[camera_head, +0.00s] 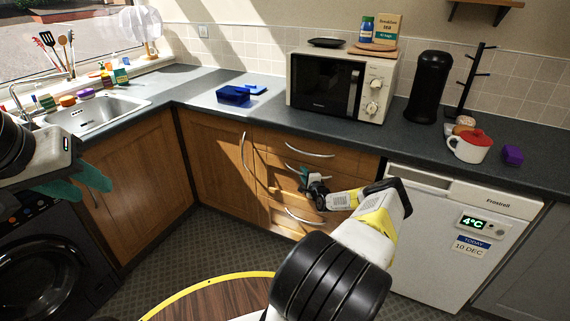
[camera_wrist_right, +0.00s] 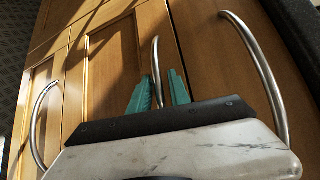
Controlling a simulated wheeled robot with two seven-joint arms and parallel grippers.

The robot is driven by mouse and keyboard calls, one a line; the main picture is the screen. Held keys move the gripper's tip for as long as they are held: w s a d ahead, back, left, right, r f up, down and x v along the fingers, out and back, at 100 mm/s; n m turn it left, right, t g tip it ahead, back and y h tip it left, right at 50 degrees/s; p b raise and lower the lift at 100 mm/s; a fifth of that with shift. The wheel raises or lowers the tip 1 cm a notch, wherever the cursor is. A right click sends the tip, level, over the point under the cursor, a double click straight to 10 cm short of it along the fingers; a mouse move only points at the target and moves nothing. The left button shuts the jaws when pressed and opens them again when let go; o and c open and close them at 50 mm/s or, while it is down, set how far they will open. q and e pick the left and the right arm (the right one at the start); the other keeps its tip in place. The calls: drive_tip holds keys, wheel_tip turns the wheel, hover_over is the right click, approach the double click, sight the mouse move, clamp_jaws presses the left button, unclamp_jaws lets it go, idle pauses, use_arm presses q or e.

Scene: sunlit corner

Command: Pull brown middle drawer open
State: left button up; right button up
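The brown middle drawer (camera_head: 276,174) is in the wooden unit, between a top and a bottom drawer, and looks closed. Its curved metal handle (camera_wrist_right: 156,68) shows in the right wrist view. My right gripper (camera_wrist_right: 160,84) has its two teal fingers apart, one on each side of this handle. I see narrow gaps, so it does not look clamped. In the head view my right gripper (camera_head: 308,180) is at the drawer front and hides part of it. My left gripper (camera_head: 84,182) is open and empty at the left, above the washing machine.
The top drawer's handle (camera_head: 310,149) and the bottom drawer's handle (camera_head: 303,217) stick out close by. A round wooden table (camera_head: 215,301) with a yellow rim is in front. Patterned floor (camera_head: 190,245) is free before the drawers.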

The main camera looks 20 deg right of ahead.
clamp_jaws()
idle(1.3)
